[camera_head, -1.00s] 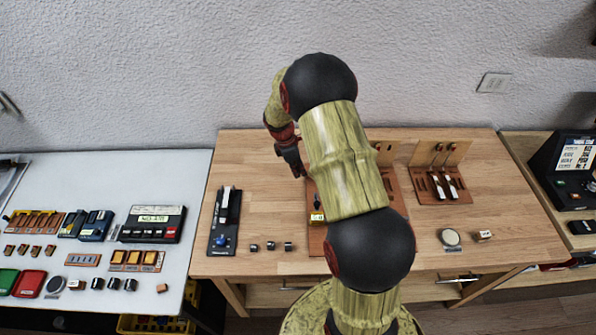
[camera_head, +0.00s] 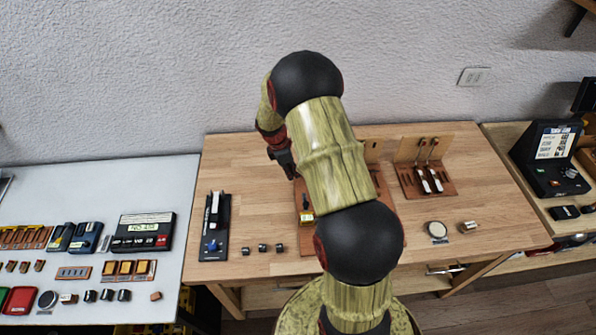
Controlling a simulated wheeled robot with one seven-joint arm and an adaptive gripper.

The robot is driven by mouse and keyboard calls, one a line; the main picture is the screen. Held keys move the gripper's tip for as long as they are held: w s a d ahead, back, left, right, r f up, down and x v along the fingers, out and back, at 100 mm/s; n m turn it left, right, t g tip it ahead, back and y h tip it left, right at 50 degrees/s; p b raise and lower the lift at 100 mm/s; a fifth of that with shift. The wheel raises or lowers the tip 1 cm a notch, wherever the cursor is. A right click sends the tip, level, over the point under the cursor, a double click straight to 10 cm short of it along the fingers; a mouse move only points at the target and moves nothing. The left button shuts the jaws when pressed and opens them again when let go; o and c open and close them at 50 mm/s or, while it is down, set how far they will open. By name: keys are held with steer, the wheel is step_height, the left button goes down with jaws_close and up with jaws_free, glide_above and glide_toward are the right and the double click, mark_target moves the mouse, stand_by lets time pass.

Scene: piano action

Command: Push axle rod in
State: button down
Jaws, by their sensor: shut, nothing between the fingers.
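My gripper (camera_head: 289,170) is shut and hangs over the wooden bench (camera_head: 235,160), at the left edge of a brown board (camera_head: 308,235). The board is mostly hidden behind my arm. I cannot tell whether the gripper touches anything.
A black stand with a blue knob (camera_head: 213,225) and several small dark cylinders (camera_head: 263,248) lie left of the board. A second board with two upright hammers (camera_head: 428,178) stands to its right. A round disc (camera_head: 436,229) and a small block (camera_head: 468,227) lie front right.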

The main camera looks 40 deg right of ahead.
steer(key=a+p+v, duration=0.1)
steer(key=v, duration=0.9)
steer(key=shift+w+a, duration=0.15)
steer(key=shift+w, duration=0.2)
